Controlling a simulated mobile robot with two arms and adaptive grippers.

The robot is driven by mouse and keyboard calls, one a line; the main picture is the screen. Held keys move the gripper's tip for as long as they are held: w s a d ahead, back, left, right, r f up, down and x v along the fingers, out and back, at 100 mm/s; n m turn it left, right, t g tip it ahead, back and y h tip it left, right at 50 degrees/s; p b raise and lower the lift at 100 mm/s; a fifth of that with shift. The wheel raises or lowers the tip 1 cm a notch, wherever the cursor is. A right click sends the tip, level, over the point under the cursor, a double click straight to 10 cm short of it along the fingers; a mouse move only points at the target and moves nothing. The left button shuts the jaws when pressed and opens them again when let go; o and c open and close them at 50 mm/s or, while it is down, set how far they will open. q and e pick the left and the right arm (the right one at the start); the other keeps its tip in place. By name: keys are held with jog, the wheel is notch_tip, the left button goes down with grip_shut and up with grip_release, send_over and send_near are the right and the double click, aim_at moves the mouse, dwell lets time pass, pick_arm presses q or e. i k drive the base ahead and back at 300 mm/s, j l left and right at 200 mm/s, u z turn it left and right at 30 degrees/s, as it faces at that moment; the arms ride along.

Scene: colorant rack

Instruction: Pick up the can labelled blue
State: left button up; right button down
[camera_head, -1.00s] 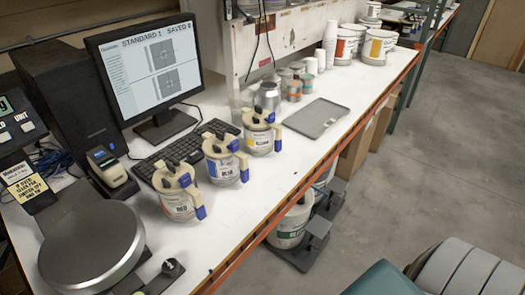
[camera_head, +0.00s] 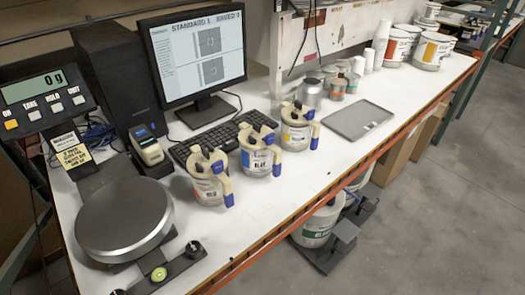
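The can labelled blue (camera_head: 258,162) stands upright on the white workbench, in the middle of a row of three similar cans. It has a cream lid with a handle and blue parts, and a pale label with dark lettering. A can with a red label (camera_head: 209,183) stands to its left and nearer. A can with a yellow label (camera_head: 297,133) stands to its right and farther back. Neither of my grippers is in view.
A round scale (camera_head: 124,218) sits left of the cans. A keyboard (camera_head: 212,143) and monitor (camera_head: 198,55) are behind them. A grey tray (camera_head: 359,119) lies to the right. Bare white bench (camera_head: 290,182) lies in front of the cans, up to the orange edge.

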aim_at(258, 160)
jog(key=l+u, duration=0.1)
jog(key=u, duration=0.55)
jog(key=l+u, duration=0.45)
jog(key=l, duration=0.2)
jog(key=l+u, duration=0.5)
jog(key=l, duration=0.15)
